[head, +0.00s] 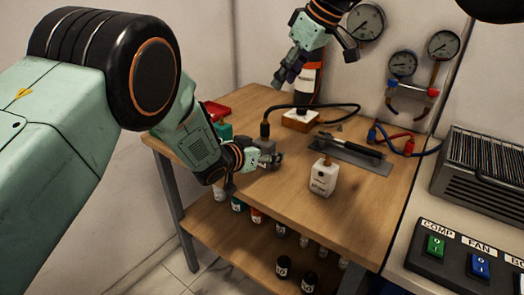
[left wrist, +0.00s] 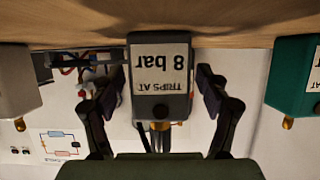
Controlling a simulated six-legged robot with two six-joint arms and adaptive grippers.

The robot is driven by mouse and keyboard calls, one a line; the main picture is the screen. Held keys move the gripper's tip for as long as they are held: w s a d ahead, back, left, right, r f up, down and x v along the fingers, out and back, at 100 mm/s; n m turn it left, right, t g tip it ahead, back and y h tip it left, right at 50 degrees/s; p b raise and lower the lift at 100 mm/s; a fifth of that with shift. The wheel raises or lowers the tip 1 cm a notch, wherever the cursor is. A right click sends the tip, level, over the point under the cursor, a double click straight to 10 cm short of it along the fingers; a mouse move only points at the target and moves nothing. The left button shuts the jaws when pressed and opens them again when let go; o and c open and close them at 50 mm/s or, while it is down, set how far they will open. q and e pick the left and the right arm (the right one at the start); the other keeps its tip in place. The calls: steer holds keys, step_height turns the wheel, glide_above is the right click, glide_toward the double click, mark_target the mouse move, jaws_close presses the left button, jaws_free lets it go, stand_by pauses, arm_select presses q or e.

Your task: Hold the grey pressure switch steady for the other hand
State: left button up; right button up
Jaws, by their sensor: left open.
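The grey pressure switch (head: 264,143) stands on the wooden bench in the head view, partly hidden by my left gripper (head: 266,158). In the left wrist view, which is upside down, the grey switch (left wrist: 160,50) carries a label reading "TRIPS AT 8 bar". The open fingers of my left gripper (left wrist: 160,88) stand on either side of it, with a gap showing at each side. My right gripper (head: 288,72) hangs above the back of the bench, apart from the switch; its finger opening is unclear.
A white switch (head: 323,178) and a green switch (head: 222,130) stand to either side. A black hose (head: 330,105) arches behind. A grey plate with a dark tool (head: 352,151) lies at right. Gauges (head: 403,64) hang on the wall. The bench front is clear.

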arm_select(q)
steer(key=shift+c, duration=0.4)
steer(key=c, duration=1.4)
stand_by(0.5)
